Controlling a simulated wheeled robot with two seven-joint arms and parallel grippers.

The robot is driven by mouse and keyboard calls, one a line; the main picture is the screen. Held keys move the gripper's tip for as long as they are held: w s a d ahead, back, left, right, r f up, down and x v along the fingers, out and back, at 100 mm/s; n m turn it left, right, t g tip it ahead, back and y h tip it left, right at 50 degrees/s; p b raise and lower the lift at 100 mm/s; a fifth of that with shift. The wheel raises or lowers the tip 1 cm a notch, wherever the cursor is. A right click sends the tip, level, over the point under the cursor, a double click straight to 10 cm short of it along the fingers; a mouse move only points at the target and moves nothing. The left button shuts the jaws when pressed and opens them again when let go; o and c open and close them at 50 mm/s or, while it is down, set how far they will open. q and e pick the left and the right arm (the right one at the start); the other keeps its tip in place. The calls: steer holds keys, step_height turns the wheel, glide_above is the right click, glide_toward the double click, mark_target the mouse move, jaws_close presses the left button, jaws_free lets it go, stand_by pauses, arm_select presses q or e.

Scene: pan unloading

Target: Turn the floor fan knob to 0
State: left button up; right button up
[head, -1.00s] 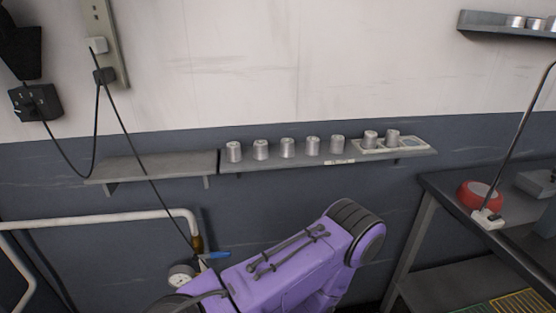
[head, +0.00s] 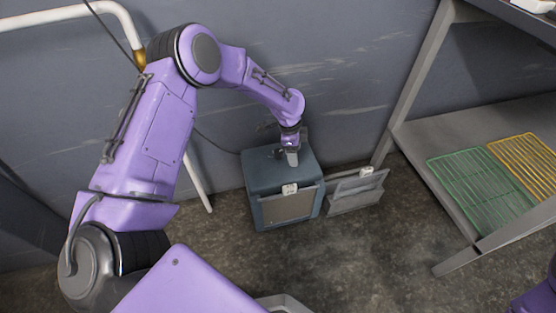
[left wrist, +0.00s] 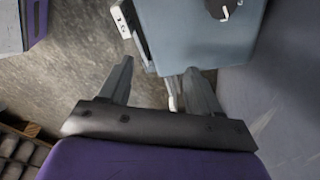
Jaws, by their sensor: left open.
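The floor fan (head: 262,178) is a blue-grey box on the floor near the wall, with a dark front panel and a small white label. Its top also shows in the left wrist view (left wrist: 190,35). A dark round knob (left wrist: 222,7) with a white marking is on that top, cut off by the picture's upper edge; its setting cannot be read. My left gripper (head: 292,158) is over the fan's top in the head view. In the left wrist view my left gripper (left wrist: 160,75) has its fingers apart with nothing between them, clear of the knob. My right gripper is not in view.
A light grey slatted unit (head: 355,190) stands right of the fan. A metal shelf (head: 440,135) with a green rack (head: 485,187) and a yellow rack (head: 528,160) is farther right. A white pipe (head: 70,14) runs along the wall. The floor before the fan is clear.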

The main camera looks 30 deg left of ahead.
mark_target(279, 152)
arm_select(q)
steer(key=w+a+r+m+y+b, duration=0.2)
steer(key=w+a+m+b, duration=0.15)
steer(key=a, duration=0.45)
steer(key=shift+m+g, duration=0.35)
steer(key=shift+g, duration=0.05)
step_height(279, 152, down, 10)
steer(key=b, duration=0.4)
steer(key=shift+s+a+r, duration=0.1)
steer(key=shift+a+r, duration=0.05)
steer(key=shift+r, duration=0.1)
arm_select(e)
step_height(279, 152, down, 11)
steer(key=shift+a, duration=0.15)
arm_select(q)
steer(key=shift+c, duration=0.3)
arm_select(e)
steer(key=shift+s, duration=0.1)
arm_select(q)
steer(key=c, duration=1)
